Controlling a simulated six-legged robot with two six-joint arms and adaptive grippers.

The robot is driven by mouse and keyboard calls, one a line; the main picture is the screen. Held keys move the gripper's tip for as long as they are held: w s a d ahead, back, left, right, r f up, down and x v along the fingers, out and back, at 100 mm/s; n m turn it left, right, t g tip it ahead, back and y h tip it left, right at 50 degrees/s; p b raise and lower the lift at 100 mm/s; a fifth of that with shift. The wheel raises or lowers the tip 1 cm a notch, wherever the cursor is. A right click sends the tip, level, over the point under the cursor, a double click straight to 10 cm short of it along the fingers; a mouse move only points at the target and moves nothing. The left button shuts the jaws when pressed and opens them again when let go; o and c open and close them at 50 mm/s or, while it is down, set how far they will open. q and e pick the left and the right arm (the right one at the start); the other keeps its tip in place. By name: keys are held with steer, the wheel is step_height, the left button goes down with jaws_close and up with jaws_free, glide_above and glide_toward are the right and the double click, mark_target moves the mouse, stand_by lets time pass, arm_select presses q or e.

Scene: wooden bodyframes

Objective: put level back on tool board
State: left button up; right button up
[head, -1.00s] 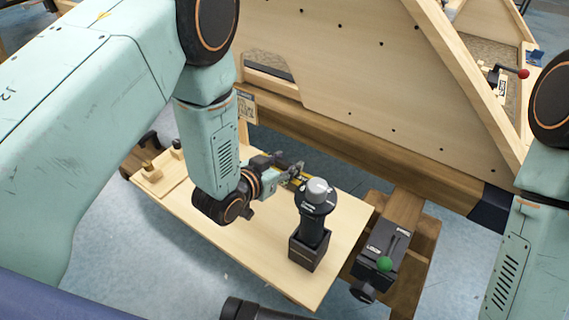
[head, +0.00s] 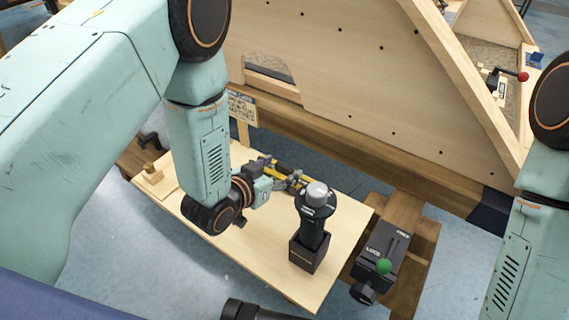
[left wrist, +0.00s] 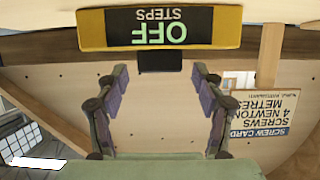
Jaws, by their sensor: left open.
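A yellow and black bar (head: 296,170), which looks like the level, shows just beyond my left gripper, near the back edge of the pale wooden tool board (head: 270,268). The gripper hides part of it, and I cannot tell whether it rests on the board. In the left wrist view, a yellow and black bar (left wrist: 92,29) with upside-down "OFF STEPS" lettering spans the top of the picture. My left gripper (head: 280,172) is open. Its fingers (left wrist: 160,82) stand apart with nothing seen gripped between them. My right gripper is outside the views.
A black tool with a grey knob (head: 317,195) stands upright in a dark square holder (head: 305,254) just right of the gripper. A black device with a green knob (head: 383,266) is farther right. A big wooden frame (head: 350,95) rises behind. A screw card (head: 241,107) stands at the back.

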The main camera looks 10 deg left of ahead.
arm_select(q)
steer(key=p+v, duration=0.2)
steer(key=v, duration=0.7)
steer(key=shift+s+a, duration=0.15)
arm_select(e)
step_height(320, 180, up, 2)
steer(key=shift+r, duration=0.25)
arm_select(q)
steer(key=shift+r, duration=0.1)
